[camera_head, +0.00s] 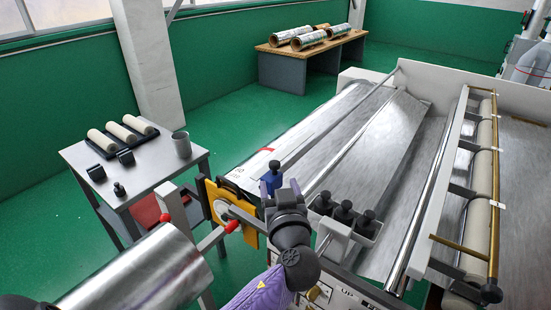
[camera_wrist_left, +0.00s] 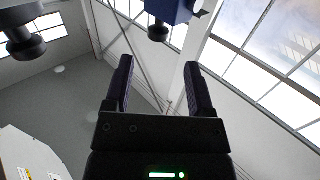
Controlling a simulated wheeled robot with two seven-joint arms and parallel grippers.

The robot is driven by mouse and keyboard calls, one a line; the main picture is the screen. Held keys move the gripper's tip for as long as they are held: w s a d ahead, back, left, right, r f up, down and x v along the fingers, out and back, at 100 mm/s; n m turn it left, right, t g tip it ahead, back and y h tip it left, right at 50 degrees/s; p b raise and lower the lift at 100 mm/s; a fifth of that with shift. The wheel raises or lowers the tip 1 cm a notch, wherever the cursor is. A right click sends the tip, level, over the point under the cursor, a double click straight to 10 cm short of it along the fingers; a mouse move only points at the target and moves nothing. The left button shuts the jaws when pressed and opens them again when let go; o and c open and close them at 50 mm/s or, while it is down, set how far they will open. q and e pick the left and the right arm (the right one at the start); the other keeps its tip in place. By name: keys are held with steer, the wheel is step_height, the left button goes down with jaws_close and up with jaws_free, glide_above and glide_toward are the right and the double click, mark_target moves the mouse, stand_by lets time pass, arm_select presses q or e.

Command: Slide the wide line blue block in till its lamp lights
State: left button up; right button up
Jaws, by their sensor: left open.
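The blue block (camera_head: 271,180) with a dark knob on top stands upright at the near left corner of the machine, beside the yellow plate. My left gripper (camera_head: 288,188) is just right of it, partly in front of it. In the left wrist view the blue block (camera_wrist_left: 170,9) and its dark knob are at the top edge, cut off, beyond the fingertips. The left gripper (camera_wrist_left: 158,75) is open with nothing between its fingers. I cannot make out the lamp or a width line on the block. My right gripper is not in view.
A pale holder (camera_head: 333,229) with several dark knobs is just right of my left gripper. A yellow plate (camera_head: 224,206) with red-ended handles and a large foil roll (camera_head: 140,275) are at the left. A small grey table (camera_head: 150,173) stands beyond. Foil webs (camera_head: 360,150) stretch behind.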

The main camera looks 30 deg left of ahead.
mark_target(275, 168)
arm_select(q)
steer(key=p+x, duration=0.1)
steer(key=x, duration=0.6)
steer(key=shift+w+a+r, duration=0.15)
steer(key=shift+w, duration=0.25)
jaws_close()
stand_by(0.8)
